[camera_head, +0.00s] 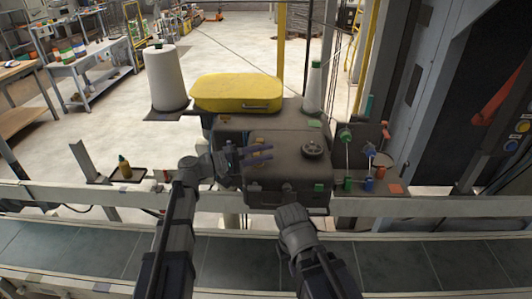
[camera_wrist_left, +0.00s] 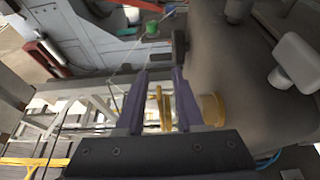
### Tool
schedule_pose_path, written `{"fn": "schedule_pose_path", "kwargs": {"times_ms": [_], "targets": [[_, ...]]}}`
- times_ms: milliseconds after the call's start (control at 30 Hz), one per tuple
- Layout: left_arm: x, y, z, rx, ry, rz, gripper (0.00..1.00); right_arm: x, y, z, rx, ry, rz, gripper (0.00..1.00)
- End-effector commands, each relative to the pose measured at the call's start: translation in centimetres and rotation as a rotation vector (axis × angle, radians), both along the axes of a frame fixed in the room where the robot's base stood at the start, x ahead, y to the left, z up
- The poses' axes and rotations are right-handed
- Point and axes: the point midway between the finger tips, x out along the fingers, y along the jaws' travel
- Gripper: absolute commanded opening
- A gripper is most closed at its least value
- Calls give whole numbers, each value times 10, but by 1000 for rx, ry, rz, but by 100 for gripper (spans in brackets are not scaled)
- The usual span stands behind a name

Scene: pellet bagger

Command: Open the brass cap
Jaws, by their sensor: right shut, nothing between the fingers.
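The brass cap (camera_wrist_left: 165,106) shows in the left wrist view as a thin gold-coloured piece beside a wider brass collar (camera_wrist_left: 213,109) on the grey machine body. In the head view, brass parts (camera_head: 258,142) show on the left part of the machine, small and partly covered by my gripper. My left gripper (camera_head: 258,154) is open, its two purple fingers (camera_wrist_left: 160,104) spread on either side of the thin brass piece, with a gap visible on its left. I cannot tell whether they touch it. My right gripper (camera_head: 290,212) is shut and empty, low in front of the machine.
The grey machine (camera_head: 285,180) carries a round dark knob (camera_head: 313,149). Behind it are a yellow lid (camera_head: 237,92), a white thread cone (camera_head: 166,78) and a smaller cone (camera_head: 314,85). Green and blue guides (camera_head: 347,135) stand at right. A conveyor (camera_head: 90,250) runs in front.

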Motion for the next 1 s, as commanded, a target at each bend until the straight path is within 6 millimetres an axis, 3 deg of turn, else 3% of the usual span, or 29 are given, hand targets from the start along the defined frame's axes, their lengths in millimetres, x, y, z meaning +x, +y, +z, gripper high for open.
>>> {"fn": "schedule_pose_path", "kwargs": {"times_ms": [400,700,1000], "targets": [[3,-7,0,0,0,0,35,0,0,0,0,0,0,0],[3,-7,0,0,0,0,1,0,0,0,0,0,0,0],[3,-7,0,0,0,0,0,0,0,0,0,0,0,0]]}}
